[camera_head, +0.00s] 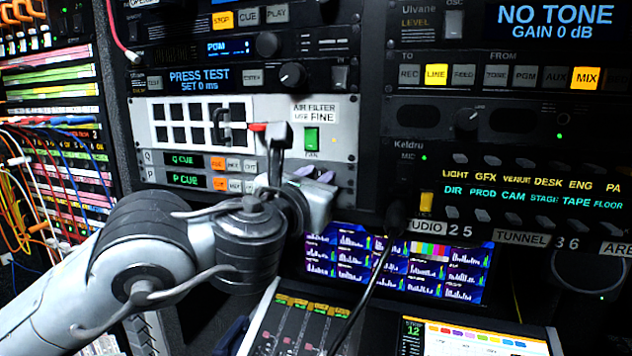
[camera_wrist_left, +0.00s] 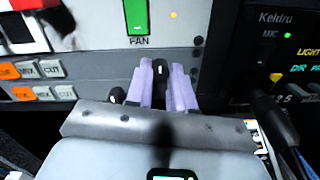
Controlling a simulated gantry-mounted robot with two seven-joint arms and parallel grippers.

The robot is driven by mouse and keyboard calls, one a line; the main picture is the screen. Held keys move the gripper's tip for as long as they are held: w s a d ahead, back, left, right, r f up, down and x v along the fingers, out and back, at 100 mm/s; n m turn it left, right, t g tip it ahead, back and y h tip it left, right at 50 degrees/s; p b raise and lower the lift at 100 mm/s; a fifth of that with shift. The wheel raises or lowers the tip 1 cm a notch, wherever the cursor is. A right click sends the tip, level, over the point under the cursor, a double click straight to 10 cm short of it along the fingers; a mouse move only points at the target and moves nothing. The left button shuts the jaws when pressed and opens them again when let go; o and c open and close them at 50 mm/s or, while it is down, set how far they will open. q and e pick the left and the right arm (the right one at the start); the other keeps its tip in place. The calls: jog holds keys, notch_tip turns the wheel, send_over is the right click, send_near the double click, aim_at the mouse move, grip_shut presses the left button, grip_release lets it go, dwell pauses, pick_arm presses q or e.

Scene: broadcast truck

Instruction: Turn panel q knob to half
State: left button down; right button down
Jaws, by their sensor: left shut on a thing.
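The Q panel (camera_head: 185,160) is the upper of two narrow rows, with a green "Q CUE" display and small buttons. My left gripper (camera_head: 314,174) is at the right end of these rows, its lilac fingers partly hidden behind my wrist. In the left wrist view, the gripper (camera_wrist_left: 166,84) has its two lilac fingers on either side of a black knob (camera_wrist_left: 159,72) with a pale mark, and is shut on it. This knob sits about level with the upper row, so it appears to be the Q knob. My right gripper is not in view.
A second black knob (camera_wrist_left: 117,96) stands lower left of the fingers, by the P row (camera_head: 188,180). The green FAN switch (camera_head: 311,139) is just above. A gooseneck microphone (camera_head: 397,215) stands to the right.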

pick_arm(q)
jog(key=shift+f, duration=0.1)
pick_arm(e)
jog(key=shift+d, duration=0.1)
pick_arm(q)
jog(key=c, duration=1)
grip_release()
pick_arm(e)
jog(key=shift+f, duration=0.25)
pick_arm(q)
jog(key=shift+b+v, duration=0.3)
jog(key=shift+v, duration=5.1)
